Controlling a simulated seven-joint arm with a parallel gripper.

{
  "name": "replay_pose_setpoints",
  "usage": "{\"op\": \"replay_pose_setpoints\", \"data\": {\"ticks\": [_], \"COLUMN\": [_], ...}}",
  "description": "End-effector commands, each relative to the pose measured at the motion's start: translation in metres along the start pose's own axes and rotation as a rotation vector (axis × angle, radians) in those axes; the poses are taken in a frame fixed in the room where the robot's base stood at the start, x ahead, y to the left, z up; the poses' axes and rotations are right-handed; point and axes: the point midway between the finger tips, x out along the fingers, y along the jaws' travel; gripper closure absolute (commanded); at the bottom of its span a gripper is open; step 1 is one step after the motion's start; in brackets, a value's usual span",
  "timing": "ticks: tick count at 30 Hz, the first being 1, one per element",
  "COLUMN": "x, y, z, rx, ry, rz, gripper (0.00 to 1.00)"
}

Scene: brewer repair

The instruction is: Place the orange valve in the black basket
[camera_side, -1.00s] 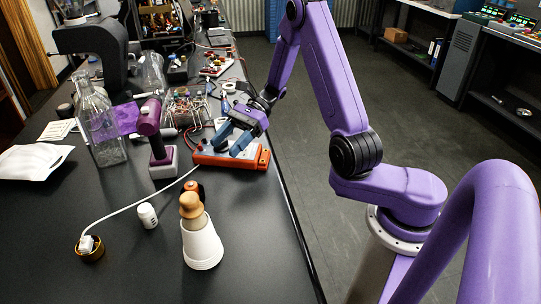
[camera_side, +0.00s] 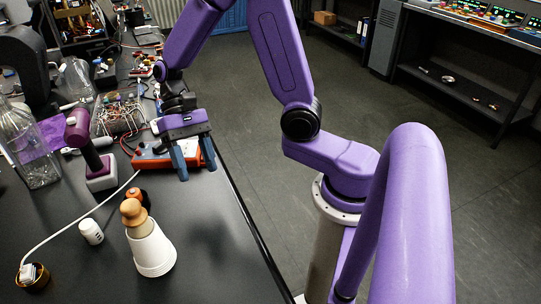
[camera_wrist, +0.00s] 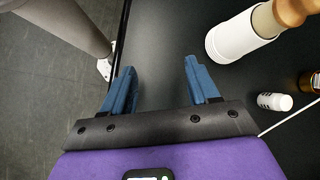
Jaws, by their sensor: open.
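My gripper (camera_side: 194,161) is open and empty, its blue fingers pointing down by the right end of an orange box-shaped device (camera_side: 150,161). In the wrist view my gripper (camera_wrist: 160,70) has only bare black table and the table edge between and beyond its fingers. I cannot clearly make out an orange valve.
A purple-headed tool on a stand (camera_side: 98,170) and a glass bottle (camera_side: 32,150) are at left. The near right table is clear up to its edge.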

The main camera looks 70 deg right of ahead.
Motion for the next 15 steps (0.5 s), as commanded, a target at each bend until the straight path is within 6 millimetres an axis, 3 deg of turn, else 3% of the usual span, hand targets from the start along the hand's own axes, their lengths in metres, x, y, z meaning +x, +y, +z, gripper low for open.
{"op": "replay_pose_setpoints", "data": {"ticks": [15], "x": [0.019], "y": [0.053], "z": [0.064], "rx": [-0.679], "ry": [0.190], "rz": [0.372], "gripper": [0.40]}}
